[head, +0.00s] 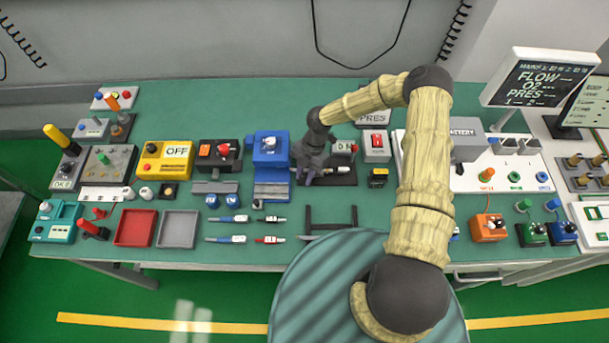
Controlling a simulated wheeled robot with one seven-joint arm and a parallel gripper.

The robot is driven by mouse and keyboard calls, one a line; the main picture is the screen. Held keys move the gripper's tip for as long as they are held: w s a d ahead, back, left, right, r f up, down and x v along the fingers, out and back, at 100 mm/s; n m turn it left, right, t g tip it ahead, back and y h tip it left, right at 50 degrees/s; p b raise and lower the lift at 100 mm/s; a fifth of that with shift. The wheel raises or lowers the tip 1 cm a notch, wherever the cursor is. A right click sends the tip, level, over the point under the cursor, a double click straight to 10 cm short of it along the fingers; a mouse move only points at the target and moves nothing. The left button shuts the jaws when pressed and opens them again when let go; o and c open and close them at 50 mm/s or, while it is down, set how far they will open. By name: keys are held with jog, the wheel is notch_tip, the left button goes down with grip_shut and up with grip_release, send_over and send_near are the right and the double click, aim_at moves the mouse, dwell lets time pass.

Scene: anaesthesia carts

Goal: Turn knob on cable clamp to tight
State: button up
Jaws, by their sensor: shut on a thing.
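My gripper (309,177) is at the end of my arm, pointing down near the middle of the green bench. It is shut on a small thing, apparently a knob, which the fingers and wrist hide. Below and right of the fingers is a dark base plate (343,180), which looks like the cable clamp's base. Its upper part is mostly covered by my wrist. I cannot read any tight mark or the knob's angle.
A blue device (268,152) with a white knob stands close left of my gripper. A red-switch box (376,147) and a small black-yellow box (378,177) stand to the right. A dark rack (331,219) and cable connectors (268,219) lie in front.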

jog(key=shift+m+b, duration=0.3)
jog(key=shift+m, duration=0.5)
jog(key=o, duration=1)
jog(key=shift+r, duration=0.1)
jog(key=shift+t, duration=0.3)
